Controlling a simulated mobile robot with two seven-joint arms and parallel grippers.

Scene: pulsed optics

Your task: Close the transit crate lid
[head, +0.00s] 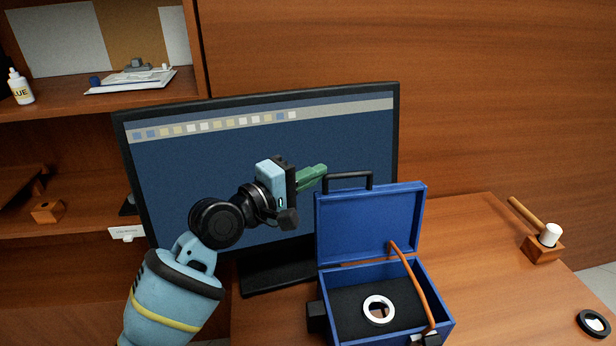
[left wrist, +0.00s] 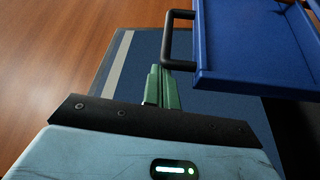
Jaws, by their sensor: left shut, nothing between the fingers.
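The blue transit crate (head: 438,331) stands on the desk at the lower right of the head view. Its lid (head: 372,222) is open and stands upright at the back, with a black handle (head: 347,175) on its top edge. The lid also shows at the upper right of the left wrist view (left wrist: 255,45), with its handle (left wrist: 168,42). My left gripper (head: 322,172) has green fingers and is shut and empty. It is beside the lid's upper left corner, near the handle; I cannot tell whether it touches. My right gripper is not in view.
A white ring (head: 379,309) lies on dark foam inside the crate. An orange-brown strap (head: 412,284) runs from the lid to the crate's front. A monitor (head: 200,170) stands behind my left arm. A mallet on a wooden block (head: 543,248) and a black ring (head: 593,323) are at right.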

